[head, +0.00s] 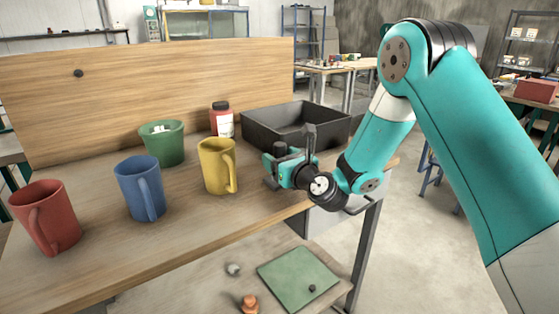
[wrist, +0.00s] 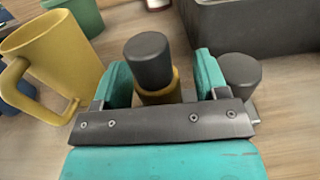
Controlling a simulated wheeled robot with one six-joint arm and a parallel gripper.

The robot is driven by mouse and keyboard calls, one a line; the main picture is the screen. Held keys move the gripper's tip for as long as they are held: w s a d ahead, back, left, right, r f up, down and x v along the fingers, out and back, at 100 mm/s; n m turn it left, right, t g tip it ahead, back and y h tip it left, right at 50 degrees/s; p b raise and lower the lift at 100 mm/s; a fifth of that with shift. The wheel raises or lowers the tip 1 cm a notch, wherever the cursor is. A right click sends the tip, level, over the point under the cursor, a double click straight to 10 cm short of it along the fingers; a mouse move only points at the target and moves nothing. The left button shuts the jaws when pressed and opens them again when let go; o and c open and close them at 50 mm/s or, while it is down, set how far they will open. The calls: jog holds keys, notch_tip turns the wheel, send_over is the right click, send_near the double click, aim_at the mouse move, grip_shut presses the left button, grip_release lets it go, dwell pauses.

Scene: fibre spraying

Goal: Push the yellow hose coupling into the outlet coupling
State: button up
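A dark-capped cylinder with a yellow-brass lower part, which looks like the yellow hose coupling (wrist: 160,94), stands between my gripper's teal fingers in the wrist view. My gripper (wrist: 164,80) is open around it. A strip of wood shows between the coupling and the right finger; the left finger is close beside it. A second dark cylinder (wrist: 240,74) with a bit of metal at its base is just outside the right finger. I cannot tell whether it is the outlet coupling. In the head view my gripper (head: 280,165) is low over the table's right end and hides the coupling's lower part.
A yellow mug (head: 217,168) stands left of my gripper, with a blue mug (head: 140,188), red mug (head: 50,217) and green pot (head: 163,146) farther left. A black bin (head: 270,136) and a red-white bottle (head: 222,120) stand behind. The table's front edge is close.

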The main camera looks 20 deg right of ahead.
jog(key=shift+a, duration=0.2)
jog(key=c, duration=0.9)
jog(key=shift+o, duration=0.2)
jog(key=shift+r, duration=0.15)
notch_tip(320, 180, up, 20)
jog(key=p, duration=0.9)
jog(key=shift+d, duration=0.15)
